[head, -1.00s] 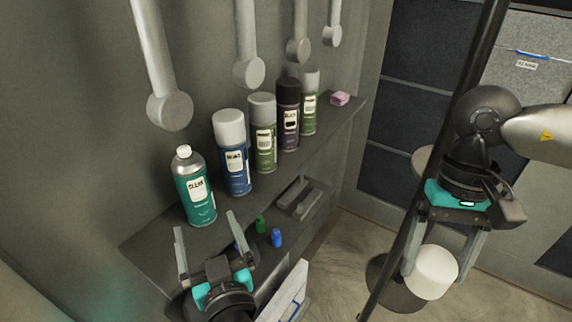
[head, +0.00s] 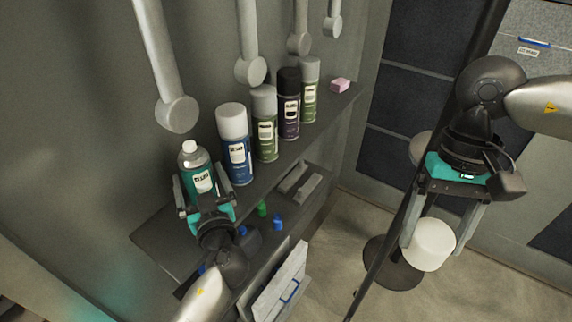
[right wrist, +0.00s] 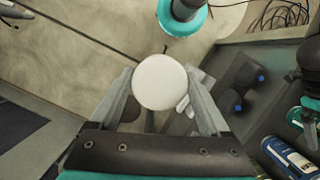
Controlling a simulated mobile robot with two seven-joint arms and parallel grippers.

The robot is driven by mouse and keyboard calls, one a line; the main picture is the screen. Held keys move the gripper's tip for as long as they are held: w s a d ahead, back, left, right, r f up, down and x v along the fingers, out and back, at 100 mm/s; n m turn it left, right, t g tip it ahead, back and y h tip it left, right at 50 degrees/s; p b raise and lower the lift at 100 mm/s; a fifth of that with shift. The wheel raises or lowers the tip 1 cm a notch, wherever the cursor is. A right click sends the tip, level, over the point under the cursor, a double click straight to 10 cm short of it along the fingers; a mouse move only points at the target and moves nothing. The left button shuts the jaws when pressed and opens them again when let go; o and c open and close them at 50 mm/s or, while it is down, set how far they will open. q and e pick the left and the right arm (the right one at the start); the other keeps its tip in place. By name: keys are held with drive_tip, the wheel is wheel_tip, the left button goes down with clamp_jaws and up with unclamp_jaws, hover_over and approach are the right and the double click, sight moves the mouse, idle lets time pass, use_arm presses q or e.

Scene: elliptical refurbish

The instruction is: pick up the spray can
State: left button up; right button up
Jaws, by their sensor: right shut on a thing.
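The teal spray can (head: 199,181) with a white top stands upright at the near end of the shelf in the head view. My left gripper (head: 206,190) is at the can, with one finger on each side of it. Its fingers look spread, and the gripper hides the can's lower part. My right gripper (head: 437,238) is shut on a white rounded object (head: 432,245), well to the right of the shelf. The white object (right wrist: 160,82) also shows between the fingers in the right wrist view.
A blue can (head: 235,145), a green can (head: 265,124), a dark purple can (head: 288,104) and another green can (head: 309,91) stand behind along the shelf (head: 330,114). A pink block (head: 340,85) lies at its far end. A dark pole (head: 397,225) stands near my right gripper.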

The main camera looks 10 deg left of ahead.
use_arm(q)
drive_tip(key=shift+w+a, duration=0.2)
drive_tip(key=shift+w, duration=0.1)
drive_tip(key=c, duration=1.4)
